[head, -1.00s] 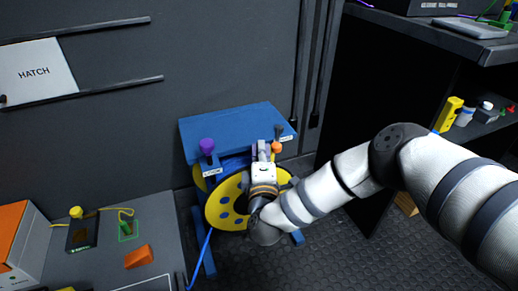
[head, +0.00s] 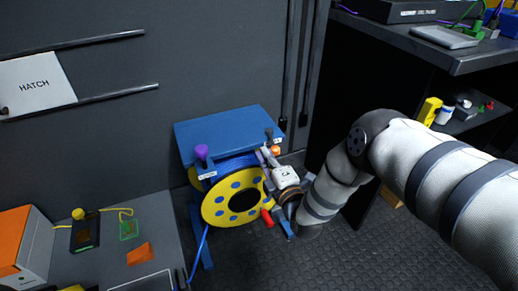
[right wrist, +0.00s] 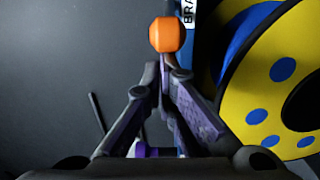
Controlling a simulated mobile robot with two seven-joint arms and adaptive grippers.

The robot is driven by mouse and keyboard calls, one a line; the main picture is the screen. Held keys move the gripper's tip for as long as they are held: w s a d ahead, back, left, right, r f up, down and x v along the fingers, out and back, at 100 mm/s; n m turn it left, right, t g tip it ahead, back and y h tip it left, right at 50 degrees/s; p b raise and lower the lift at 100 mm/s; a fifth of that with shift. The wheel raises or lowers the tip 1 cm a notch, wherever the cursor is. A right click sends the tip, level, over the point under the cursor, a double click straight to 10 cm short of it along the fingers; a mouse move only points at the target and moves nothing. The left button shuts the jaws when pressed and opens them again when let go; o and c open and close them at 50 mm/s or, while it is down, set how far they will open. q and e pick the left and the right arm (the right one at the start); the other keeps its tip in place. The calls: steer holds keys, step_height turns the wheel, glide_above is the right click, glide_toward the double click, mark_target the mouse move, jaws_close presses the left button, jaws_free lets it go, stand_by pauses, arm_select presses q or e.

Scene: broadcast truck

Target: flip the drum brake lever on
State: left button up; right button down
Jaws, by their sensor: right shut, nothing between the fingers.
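The cable drum (head: 213,208) has a yellow flange with blue spots and sits in a blue frame (head: 235,130). The brake lever's orange knob (head: 275,150) is at the frame's right side; it also shows large in the right wrist view (right wrist: 167,34), beside a partly hidden label reading "BRA" (right wrist: 188,10). My right gripper (head: 266,153) is shut and empty, right of the drum. In the right wrist view its closed fingertips (right wrist: 161,72) are just below the knob; I cannot tell whether they touch it. The lever's shaft is mostly hidden. My left gripper is not in view.
A purple knob (head: 201,152) and a black-tipped lever (head: 269,133) stand on the frame. A red handle (head: 267,217) is at the drum's lower right. A bench (head: 165,240) is at left, a dark shelf rack (head: 430,45) at right. Dark floor is clear in front.

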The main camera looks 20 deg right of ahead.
steer(key=d+n+g+y+b, duration=0.2)
steer(key=d+n+y, duration=0.3)
steer(key=d+y, duration=0.3)
steer(key=shift+s+d+n, duration=0.4)
steer(key=shift+d, duration=0.35)
steer(key=shift+w+a, duration=0.1)
